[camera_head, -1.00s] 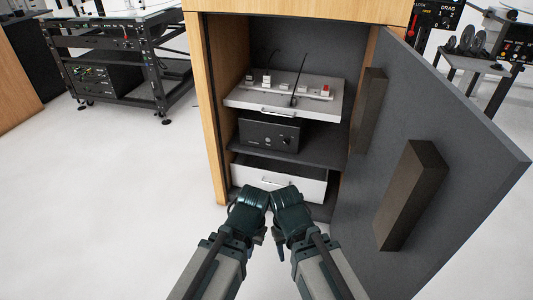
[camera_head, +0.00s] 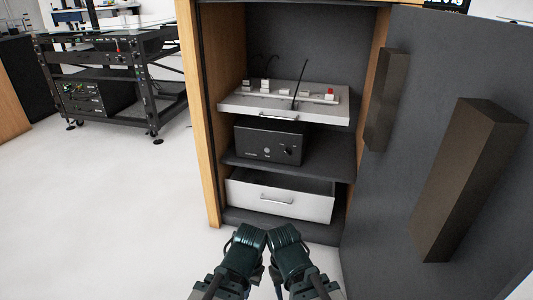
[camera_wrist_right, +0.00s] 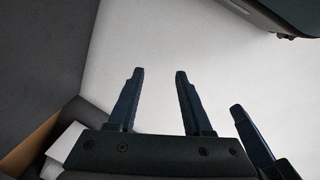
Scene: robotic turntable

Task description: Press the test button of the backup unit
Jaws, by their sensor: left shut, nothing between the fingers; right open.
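A black box (camera_head: 270,143) with a small round button and a knob on its front sits on the middle shelf of the open cabinet; it looks like the backup unit. The lettering on its front is too small to read. My left gripper (camera_head: 246,246) and my right gripper (camera_head: 290,250) are side by side low in front of the cabinet, apart from the box. The left one is shut and empty. In the right wrist view, the right gripper (camera_wrist_right: 157,78) is open with nothing between its fingers.
A pulled-out tray (camera_head: 240,108) with a power strip (camera_head: 300,93) is above the box. A white drawer (camera_head: 300,203) is below it, partly open. The cabinet door (camera_head: 405,170) stands open at the right. The floor (camera_head: 130,220) at left is clear.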

